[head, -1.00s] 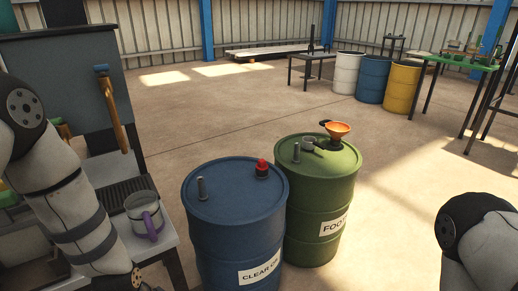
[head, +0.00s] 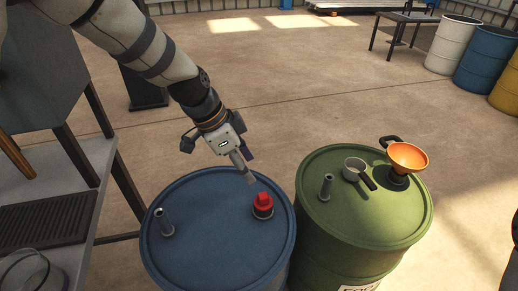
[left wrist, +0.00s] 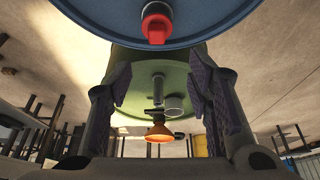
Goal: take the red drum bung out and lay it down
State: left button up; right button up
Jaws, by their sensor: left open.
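The red drum bung (head: 263,203) sits upright in the top of the blue drum (head: 205,240), near its right edge. My left gripper (head: 248,178) is above the blue drum, up and to the left of the bung, apart from it. In the left wrist view the left gripper's two fingers (left wrist: 162,85) are spread wide with nothing between them. The bung (left wrist: 156,24) shows there at the top, on the blue drum (left wrist: 215,28). My right gripper is in neither current view.
A green drum (head: 345,222) stands close on the right, bearing an orange funnel (head: 408,157), a small grey cup (head: 355,166) and a grey post (head: 325,187). Another post (head: 164,222) rises from the blue drum's left. A bench (head: 50,205) stands at the left.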

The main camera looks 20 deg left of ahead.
aim_at(262, 196)
pick_arm(q)
jog(key=x, duration=0.3)
jog(key=b+x, duration=0.1)
jog(key=x, duration=0.6)
jog(key=shift+s+f+b, duration=0.3)
jog(key=shift+f, duration=0.1)
jog(key=shift+w+d+f, duration=0.15)
jog(key=shift+d+f, duration=0.05)
jog(key=shift+f, duration=0.2)
pick_arm(e)
jog(key=s+f, duration=0.2)
jog(key=shift+s+a+g, duration=0.1)
jog(key=shift+s+g, duration=0.25)
jog(key=shift+g, duration=0.05)
pick_arm(q)
jog(key=shift+c, duration=0.6)
jog(key=shift+r, duration=0.15)
grip_shut()
